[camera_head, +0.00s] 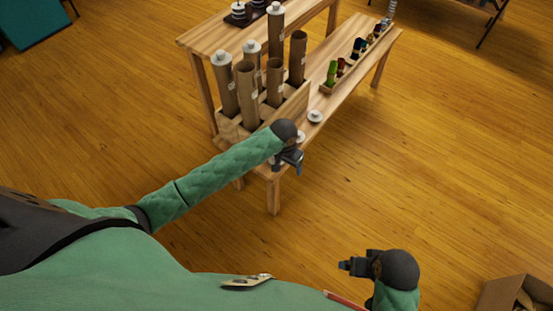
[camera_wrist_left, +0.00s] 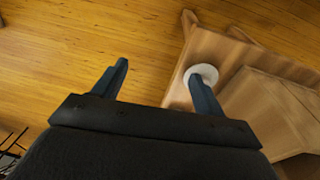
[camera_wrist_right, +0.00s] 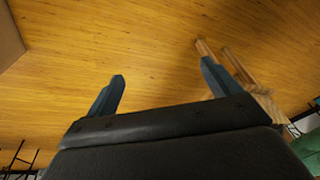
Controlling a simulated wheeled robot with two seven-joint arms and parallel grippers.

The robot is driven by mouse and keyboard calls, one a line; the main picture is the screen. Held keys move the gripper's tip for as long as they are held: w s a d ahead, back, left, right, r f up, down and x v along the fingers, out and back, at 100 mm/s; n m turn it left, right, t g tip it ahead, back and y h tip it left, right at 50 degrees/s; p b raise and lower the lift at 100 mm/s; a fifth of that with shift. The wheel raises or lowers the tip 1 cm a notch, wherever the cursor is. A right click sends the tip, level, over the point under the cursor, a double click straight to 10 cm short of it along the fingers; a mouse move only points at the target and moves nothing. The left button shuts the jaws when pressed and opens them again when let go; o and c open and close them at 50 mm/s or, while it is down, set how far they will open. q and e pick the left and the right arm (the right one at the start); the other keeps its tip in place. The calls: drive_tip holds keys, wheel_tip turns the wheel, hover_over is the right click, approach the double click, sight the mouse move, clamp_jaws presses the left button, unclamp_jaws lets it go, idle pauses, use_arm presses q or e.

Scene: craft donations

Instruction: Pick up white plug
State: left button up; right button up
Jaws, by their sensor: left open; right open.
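A white round plug (camera_head: 315,116) lies on the low wooden table's top. A second white plug (camera_head: 300,137) sits nearer the table's end, partly hidden by my left gripper (camera_head: 290,160). The left gripper is open and empty at the table's near end; contact with the plug cannot be told. My right gripper (camera_head: 347,266) is open and empty over the floor, also seen in the right wrist view (camera_wrist_right: 162,72).
A wooden rack (camera_head: 290,108) holds several cardboard tubes (camera_head: 248,95), some capped by white plugs (camera_head: 221,58). A narrow tray (camera_head: 345,72) of colourful items lies along the table's far side. A cardboard box (camera_head: 510,292) stands at lower right. The floor (camera_head: 450,150) between is clear.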

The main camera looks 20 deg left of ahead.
use_arm(q)
drive_tip(key=shift+n+g+y, duration=0.4)
drive_tip(key=shift+n+y, duration=0.2)
drive_tip(key=w+a, duration=0.4)
drive_tip(key=w, duration=0.1)
drive_tip(key=w+a, duration=0.2)
drive_tip(key=shift+w, duration=0.2)
drive_tip(key=shift+w+a+f, duration=0.1)
drive_tip(key=shift+f, duration=0.1)
wheel_tip(320, 180, down, 2)
drive_tip(key=shift+f, duration=0.1)
drive_tip(key=f, duration=0.1)
drive_tip(key=f+p, duration=0.1)
drive_tip(key=f, duration=0.2)
drive_tip(key=shift+s+a+f+p, duration=0.25)
drive_tip(key=shift+s+p, duration=0.05)
drive_tip(key=shift+s, duration=0.05)
drive_tip(key=shift+f, duration=0.4)
use_arm(e)
drive_tip(key=shift+s+r+g, duration=0.4)
drive_tip(key=shift+s+r, duration=0.15)
drive_tip(key=shift+s, duration=0.2)
use_arm(q)
drive_tip(key=c, duration=0.7)
